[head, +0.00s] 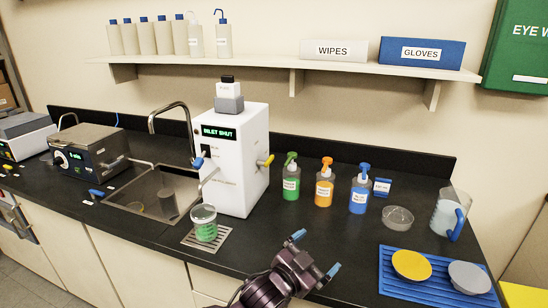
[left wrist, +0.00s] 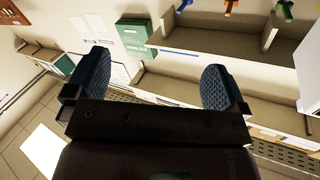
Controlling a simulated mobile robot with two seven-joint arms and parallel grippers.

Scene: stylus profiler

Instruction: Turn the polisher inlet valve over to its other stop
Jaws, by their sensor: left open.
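The polisher (head: 237,175) is a tall white box on the black bench, and its green display (head: 219,133) reads INLET SHUT. A yellow lever handle (head: 265,160) sticks out of its right side and looks like the inlet valve. A blue lever (head: 198,162) sits at its front above the spout. My left gripper (head: 316,252) is at the bench's front edge, right of and nearer than the polisher, apart from it. Its blue fingertips are spread and empty, and they also show wide apart in the left wrist view (left wrist: 150,88). My right gripper is not in view.
A labelled green-filled beaker (head: 205,224) stands on a drip grate (head: 189,237) before the polisher. Green (head: 291,182), orange (head: 324,190) and blue (head: 359,195) pump bottles stand right of it. A sink (head: 140,183) lies left. Bench between gripper and bottles is clear.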

